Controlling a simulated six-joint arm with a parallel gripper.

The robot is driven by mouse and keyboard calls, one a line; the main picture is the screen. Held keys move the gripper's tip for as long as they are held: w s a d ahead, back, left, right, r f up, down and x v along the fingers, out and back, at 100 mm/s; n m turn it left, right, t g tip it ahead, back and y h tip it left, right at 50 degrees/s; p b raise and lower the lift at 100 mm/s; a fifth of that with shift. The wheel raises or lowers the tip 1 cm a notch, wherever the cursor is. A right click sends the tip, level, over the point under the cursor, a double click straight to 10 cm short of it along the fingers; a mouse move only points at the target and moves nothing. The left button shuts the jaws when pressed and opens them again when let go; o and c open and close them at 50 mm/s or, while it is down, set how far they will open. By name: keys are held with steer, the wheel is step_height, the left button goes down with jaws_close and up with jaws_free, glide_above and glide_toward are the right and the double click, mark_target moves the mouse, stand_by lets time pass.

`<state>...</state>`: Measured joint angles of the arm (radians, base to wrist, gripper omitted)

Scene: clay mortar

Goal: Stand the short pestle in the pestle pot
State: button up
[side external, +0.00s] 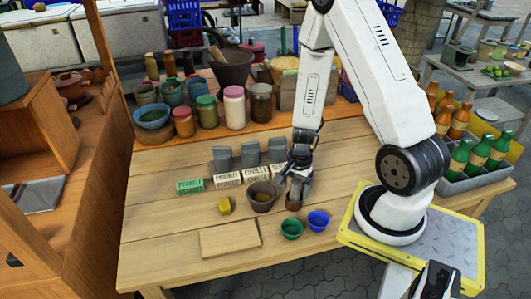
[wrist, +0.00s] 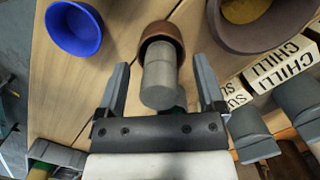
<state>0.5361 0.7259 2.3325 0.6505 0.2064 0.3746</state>
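A short grey cylindrical pestle (wrist: 160,78) stands with its far end inside the mouth of a small brown clay pot (wrist: 160,30) in the wrist view. How deep it sits is hidden. In the side external view the pot (side external: 293,205) is on the table directly below my gripper (side external: 298,184). In the wrist view my gripper (wrist: 162,88) has its two fingers apart, one on each side of the pestle, with a visible gap on both sides. The pestle is mostly hidden by the gripper in the side external view.
A brown mortar (side external: 263,195) stands close left of the pot. A green bowl (side external: 291,229) and blue bowl (side external: 318,220) are in front. Label blocks (side external: 227,180) and grey upright pieces (side external: 250,153) stand behind.

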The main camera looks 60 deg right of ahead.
steer(key=shift+r, duration=0.15)
steer(key=shift+d+r, duration=0.2)
steer(key=shift+r, duration=1.05)
steer(key=shift+d+r, duration=0.2)
steer(key=shift+r, duration=1.05)
steer(key=shift+d+r, duration=0.2)
steer(key=shift+r, duration=1.05)
steer(key=shift+w+a+r+n, duration=0.3)
steer(key=shift+a+n, duration=0.05)
steer(key=shift+n, duration=0.15)
steer(key=w+a+r+n+t+h, duration=0.1)
steer(key=w+a+r+n+t, duration=0.1)
steer(key=a+r+n, duration=0.6)
steer(key=shift+w+a+r+n+t+h, duration=0.4)
steer(key=shift+a+n, duration=1.9)
steer(key=shift+n, duration=2.1)
